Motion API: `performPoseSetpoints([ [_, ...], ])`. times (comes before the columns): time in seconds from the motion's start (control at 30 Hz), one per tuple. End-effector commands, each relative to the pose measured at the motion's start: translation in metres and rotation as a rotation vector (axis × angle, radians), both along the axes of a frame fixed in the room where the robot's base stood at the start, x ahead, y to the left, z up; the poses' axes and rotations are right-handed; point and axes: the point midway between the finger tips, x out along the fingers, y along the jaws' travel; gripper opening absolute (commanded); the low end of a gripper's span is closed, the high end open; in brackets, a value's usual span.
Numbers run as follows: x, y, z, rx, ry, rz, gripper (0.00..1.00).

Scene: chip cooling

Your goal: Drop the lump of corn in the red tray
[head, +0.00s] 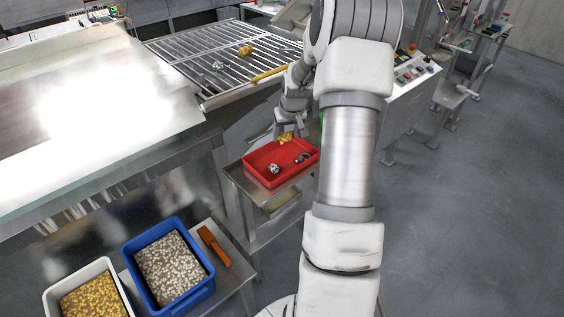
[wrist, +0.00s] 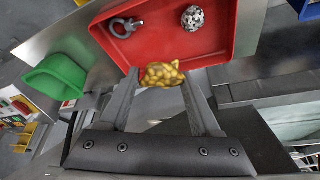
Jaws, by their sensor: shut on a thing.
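The lump of corn (wrist: 162,75) is a yellow, knobbly clump held between the fingertips of my gripper (wrist: 160,84). In the wrist view it overlaps the edge of the red tray (wrist: 185,40). In the head view the corn (head: 286,138) shows at the back edge of the red tray (head: 268,178), with my gripper (head: 283,134) just behind it. I cannot tell its exact height above the tray. Inside the tray are a grey-white lump (wrist: 192,18) and a metal eye bolt (wrist: 124,27).
The tray stands on a small metal table (head: 240,178). A slatted rack (head: 200,68) behind holds another yellow lump (head: 246,50) and a silvery one. A blue bin (head: 205,285) and a white bin (head: 118,285) stand front left. A green container (wrist: 55,78) shows in the wrist view.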

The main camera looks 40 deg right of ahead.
Motion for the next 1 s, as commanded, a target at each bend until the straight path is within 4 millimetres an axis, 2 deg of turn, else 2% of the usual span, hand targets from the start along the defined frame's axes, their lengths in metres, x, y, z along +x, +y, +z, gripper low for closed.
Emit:
performPoseSetpoints([
  [0.03,0.0,0.0,-0.01,0.0,0.0,0.0,0.08],
  [0.13,0.0,0.0,-0.018,0.0,0.0,0.001,0.08],
  [0.47,0.0,0.0,-0.021,-0.001,-0.001,0.001,0.08],
  [0.5,0.0,0.0,-0.021,-0.001,-0.001,0.001,0.69],
  [0.6,0.0,0.0,-0.021,-0.001,-0.001,0.001,0.87],
  [0.67,0.0,0.0,-0.021,-0.001,-0.001,0.001,0.98],
  [1.0,0.0,0.0,-0.019,0.0,-0.001,0.0,0.99],
])
